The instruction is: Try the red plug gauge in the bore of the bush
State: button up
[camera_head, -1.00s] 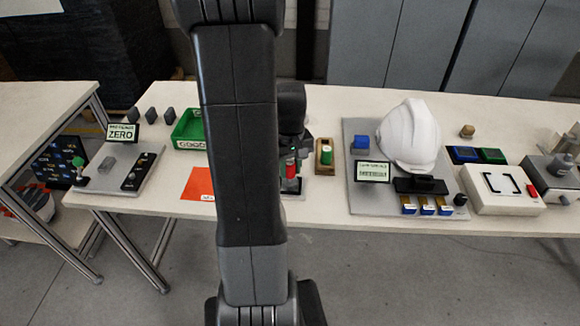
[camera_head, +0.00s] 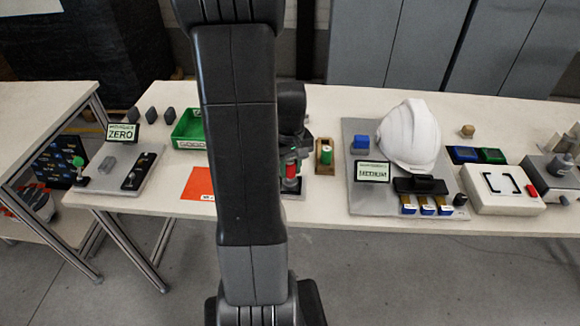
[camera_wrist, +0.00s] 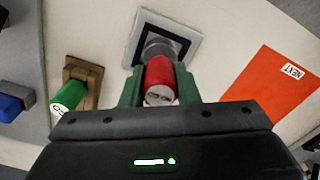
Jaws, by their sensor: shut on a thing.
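The red plug gauge (camera_wrist: 159,78) is held between the green fingers of my gripper (camera_wrist: 158,86), which is shut on it. The gauge's numbered end faces the wrist camera. The grey round bush (camera_wrist: 161,46) stands on a pale square plate with a dark border, directly beyond the gauge. I cannot tell how far the gauge's tip is in the bore, since the gauge and fingers hide it. In the head view the red gauge (camera_head: 291,169) shows upright just right of my arm, low over the bush's plate (camera_head: 293,188).
A green gauge (camera_wrist: 69,96) sits in a wooden holder (camera_wrist: 85,73) beside the bush. An orange-red card marked NEXT (camera_wrist: 268,85) lies on the other side. A green bin (camera_head: 188,130) stands left of my arm. A white helmet (camera_head: 410,137) stands on a grey board further right.

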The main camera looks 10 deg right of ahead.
jog(key=shift+r+p, duration=2.15)
jog(key=shift+r, duration=0.7)
